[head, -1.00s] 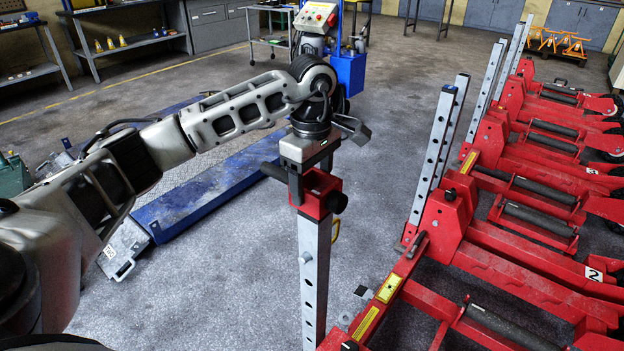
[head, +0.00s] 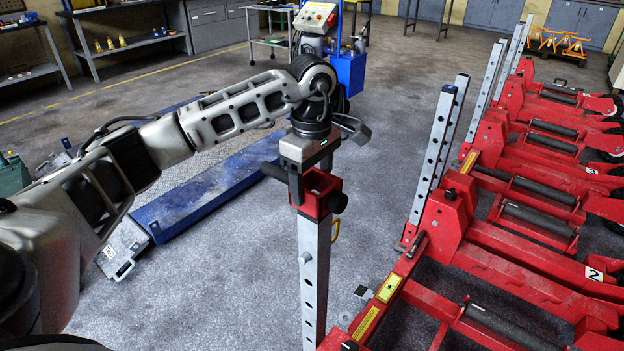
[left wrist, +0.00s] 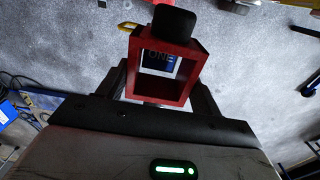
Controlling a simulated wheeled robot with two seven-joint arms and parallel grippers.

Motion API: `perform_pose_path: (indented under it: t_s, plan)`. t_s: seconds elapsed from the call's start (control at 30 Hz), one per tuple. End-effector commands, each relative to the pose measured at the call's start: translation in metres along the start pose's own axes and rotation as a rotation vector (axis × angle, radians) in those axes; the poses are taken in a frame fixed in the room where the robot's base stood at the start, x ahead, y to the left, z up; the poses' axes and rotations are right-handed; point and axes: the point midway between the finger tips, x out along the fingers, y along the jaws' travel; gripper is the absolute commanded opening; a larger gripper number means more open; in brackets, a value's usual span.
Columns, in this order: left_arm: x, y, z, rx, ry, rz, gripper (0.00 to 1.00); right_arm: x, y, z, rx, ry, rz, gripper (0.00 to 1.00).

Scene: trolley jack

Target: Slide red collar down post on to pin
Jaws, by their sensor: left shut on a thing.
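The red collar (head: 314,205) is a square hollow sleeve with a dark knob on its right side. It sits at the top of the grey upright post (head: 317,275), in line with it. My left gripper (head: 310,176) is shut on the collar from above. In the left wrist view the collar (left wrist: 186,90) shows between my fingers (left wrist: 163,84), with lettering visible through its opening. My right gripper is not in view.
Red lift frames (head: 450,230) with grey posts stand close on the right. A blue ramp (head: 215,185) lies behind and left of the post. A blue cabinet machine (head: 348,72) stands behind. Grey floor is clear between the post and the ramp.

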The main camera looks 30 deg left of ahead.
Motion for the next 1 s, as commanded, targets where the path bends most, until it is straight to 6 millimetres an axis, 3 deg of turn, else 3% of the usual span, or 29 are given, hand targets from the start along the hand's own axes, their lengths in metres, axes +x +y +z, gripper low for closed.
perform_pose_path:
  t_s: [0.3,1.0]
  plan:
    - [-0.001,0.000,0.000,0.000,-0.001,0.003,0.24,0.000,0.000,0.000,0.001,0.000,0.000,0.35]
    - [0.016,0.000,0.000,-0.001,0.000,0.002,0.24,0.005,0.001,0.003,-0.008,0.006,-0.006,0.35]
